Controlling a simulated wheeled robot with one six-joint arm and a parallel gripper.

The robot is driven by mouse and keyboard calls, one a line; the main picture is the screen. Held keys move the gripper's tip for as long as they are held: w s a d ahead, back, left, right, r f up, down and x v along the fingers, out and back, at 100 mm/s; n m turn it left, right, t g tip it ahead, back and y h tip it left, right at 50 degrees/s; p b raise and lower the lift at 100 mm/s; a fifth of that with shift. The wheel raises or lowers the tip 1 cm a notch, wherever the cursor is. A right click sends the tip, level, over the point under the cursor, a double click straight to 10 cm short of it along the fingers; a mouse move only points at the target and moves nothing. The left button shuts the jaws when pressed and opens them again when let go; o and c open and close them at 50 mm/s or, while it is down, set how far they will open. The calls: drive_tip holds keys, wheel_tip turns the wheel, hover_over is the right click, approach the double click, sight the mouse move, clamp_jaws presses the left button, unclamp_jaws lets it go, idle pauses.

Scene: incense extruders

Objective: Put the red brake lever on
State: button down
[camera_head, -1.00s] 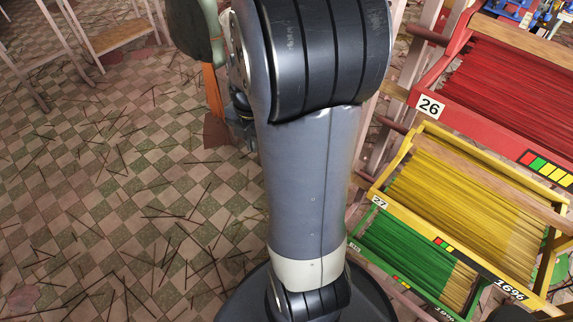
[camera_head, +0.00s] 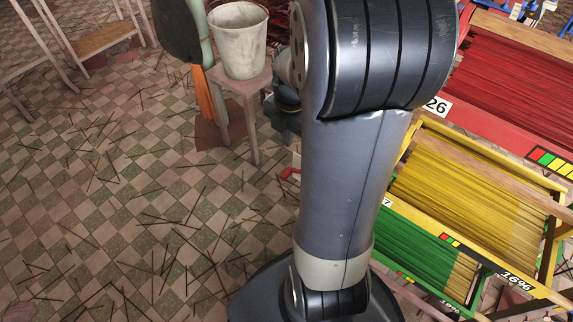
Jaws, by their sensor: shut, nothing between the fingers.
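A small red lever-like piece (camera_head: 289,173) shows just left of my arm, beside a pale upright part. It may be the red brake lever, but most of it is hidden behind the arm and I cannot tell its setting. My arm stands across the middle of the view.
A white bucket (camera_head: 238,45) stands on a pinkish stool (camera_head: 262,85) beyond the arm. Racks of red (camera_head: 510,75), yellow (camera_head: 465,190) and green (camera_head: 415,243) sticks stand close on the right. The tiled floor (camera_head: 120,190) at left is open, with scattered sticks.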

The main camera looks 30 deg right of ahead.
sight(286, 175)
drive_tip(key=f+b, duration=0.1)
drive_tip(key=f, duration=0.3)
drive_tip(key=f+b, duration=0.2)
drive_tip(key=f, duration=0.3)
drive_tip(key=f+b, duration=0.1)
drive_tip(key=f, duration=0.4)
drive_tip(key=shift+w+a+b, duration=0.15)
drive_tip(key=shift+w+b, duration=0.2)
drive_tip(key=shift+w, duration=0.05)
drive_tip(key=shift+p, duration=0.45)
drive_tip(key=shift+f+g+h+p, duration=0.4)
drive_tip(key=shift+g+p, duration=0.7)
drive_tip(key=shift+p, duration=0.05)
drive_tip(key=f+g+p, duration=0.1)
drive_tip(key=f+g+h+p, duration=0.1)
drive_tip(key=g+p, duration=0.1)
drive_tip(key=shift+s, duration=0.15)
drive_tip(key=g, duration=0.1)
drive_tip(key=f+g+h+p, duration=0.1)
drive_tip(key=shift+s+f+g, duration=0.2)
drive_tip(key=shift+s+g, duration=0.1)
drive_tip(key=shift+g, duration=0.1)
drive_tip(key=shift+s+d+f+g+h, duration=0.35)
drive_tip(key=shift+f+g+h, duration=0.1)
drive_tip(key=shift+g, duration=0.55)
drive_tip(key=shift+s+f, duration=0.15)
drive_tip(key=shift+s, duration=0.1)
drive_tip(key=shift+s+f, duration=0.1)
drive_tip(key=shift+s, duration=0.05)
